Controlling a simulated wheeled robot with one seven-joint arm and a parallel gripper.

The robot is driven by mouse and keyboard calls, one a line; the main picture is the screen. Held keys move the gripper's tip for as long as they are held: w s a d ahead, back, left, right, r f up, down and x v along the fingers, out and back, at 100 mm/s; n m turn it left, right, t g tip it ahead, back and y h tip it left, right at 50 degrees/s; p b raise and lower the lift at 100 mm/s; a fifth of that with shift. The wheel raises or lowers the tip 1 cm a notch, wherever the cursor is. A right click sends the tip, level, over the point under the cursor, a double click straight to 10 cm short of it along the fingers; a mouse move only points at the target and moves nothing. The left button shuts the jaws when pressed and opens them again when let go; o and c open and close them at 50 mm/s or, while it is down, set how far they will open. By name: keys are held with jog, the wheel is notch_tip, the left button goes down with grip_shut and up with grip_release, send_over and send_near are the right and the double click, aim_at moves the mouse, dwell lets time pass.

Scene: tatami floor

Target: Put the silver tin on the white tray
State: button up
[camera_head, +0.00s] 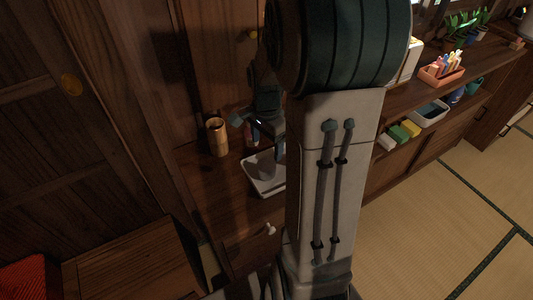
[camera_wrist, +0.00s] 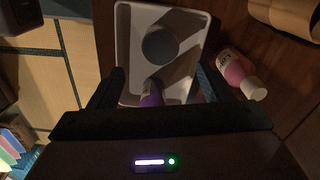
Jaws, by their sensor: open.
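The silver tin (camera_wrist: 160,44) shows in the wrist view as a round grey top inside the white tray (camera_wrist: 124,32). It stands on the tray floor towards the far end. In the head view the tin (camera_head: 265,168) is a dim grey shape on the tray (camera_head: 263,191), partly hidden by my arm. My gripper (camera_wrist: 160,78) is open, with its fingers apart over the near part of the tray. The tin lies beyond the fingertips, and nothing is held between them.
A pink bottle with a white cap (camera_wrist: 237,72) lies right of the tray. A tan cylinder (camera_head: 217,137) stands left of the tray. An orange caddy (camera_head: 441,74) is on the shelf at right.

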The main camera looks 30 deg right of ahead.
jog(key=s+a+r+n+t, duration=0.2)
jog(key=s+a+r+n, duration=0.6)
jog(key=s+a+n, duration=0.3)
jog(key=s+n, duration=0.1)
jog(key=n, duration=0.3)
jog(key=shift+a+r, duration=0.35)
jog(key=shift+a, duration=0.05)
jog(key=shift+r, duration=0.15)
jog(key=shift+t, duration=0.3)
jog(key=p+v, duration=0.3)
jog(key=w+p+v, duration=0.1)
jog(key=p+v, duration=0.1)
jog(key=p, duration=0.1)
jog(key=shift+d+r, duration=0.15)
jog(key=shift+r, duration=0.35)
